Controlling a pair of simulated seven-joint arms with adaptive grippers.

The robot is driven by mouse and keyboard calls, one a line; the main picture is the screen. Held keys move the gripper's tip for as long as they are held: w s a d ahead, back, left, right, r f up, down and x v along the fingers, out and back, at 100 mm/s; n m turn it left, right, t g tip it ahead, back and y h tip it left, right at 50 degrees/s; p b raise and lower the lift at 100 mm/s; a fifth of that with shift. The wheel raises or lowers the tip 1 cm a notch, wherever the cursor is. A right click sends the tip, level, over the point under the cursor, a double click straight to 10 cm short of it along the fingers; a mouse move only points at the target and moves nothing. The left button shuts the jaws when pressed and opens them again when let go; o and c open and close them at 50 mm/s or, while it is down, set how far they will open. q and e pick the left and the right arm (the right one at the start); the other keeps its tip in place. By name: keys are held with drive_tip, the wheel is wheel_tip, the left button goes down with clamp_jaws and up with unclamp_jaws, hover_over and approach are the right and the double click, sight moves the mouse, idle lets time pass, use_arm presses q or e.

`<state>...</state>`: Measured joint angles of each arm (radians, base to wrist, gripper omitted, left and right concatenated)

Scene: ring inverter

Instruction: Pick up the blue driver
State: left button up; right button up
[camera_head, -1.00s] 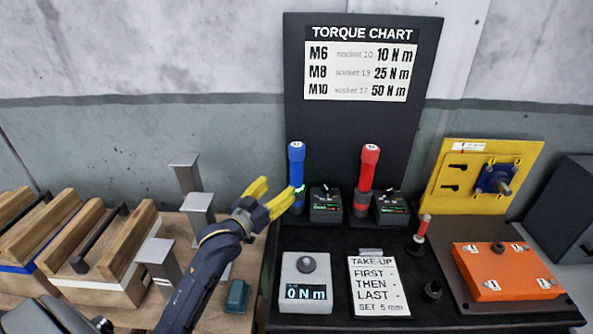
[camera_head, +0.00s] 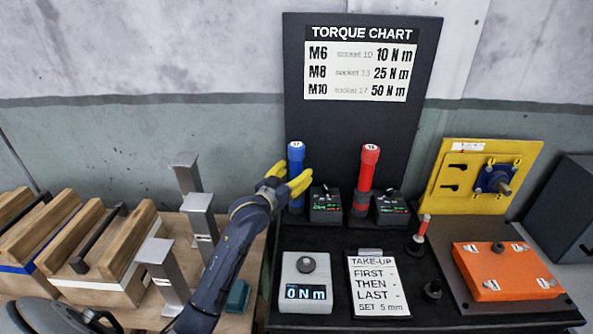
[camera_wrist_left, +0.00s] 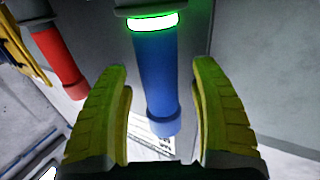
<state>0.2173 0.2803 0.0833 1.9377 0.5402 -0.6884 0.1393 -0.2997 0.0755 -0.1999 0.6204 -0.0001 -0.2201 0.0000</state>
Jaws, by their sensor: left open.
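The blue driver (camera_head: 296,162) stands upright on the black bench, left of the red driver (camera_head: 366,175). My left gripper (camera_head: 290,180) is at the blue driver's lower handle, its yellow fingers open. In the left wrist view the blue driver (camera_wrist_left: 158,75) lies between the two open fingers (camera_wrist_left: 160,110), with gaps visible on both sides. A glowing green ring shows on the driver in that view. The red driver (camera_wrist_left: 58,52) is at the upper left there. My right gripper is not in view.
Small black display boxes (camera_head: 326,205) stand beside the drivers. A torque meter (camera_head: 305,283) and a white instruction card (camera_head: 378,286) lie in front. The torque chart board (camera_head: 362,120) rises behind. An orange box (camera_head: 507,271) and yellow plate (camera_head: 455,185) are at right.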

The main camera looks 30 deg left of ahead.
use_arm(q)
drive_tip(key=shift+w+d, duration=0.1)
drive_tip(key=shift+w, duration=0.55)
clamp_jaws()
drive_tip(key=shift+r, duration=0.15)
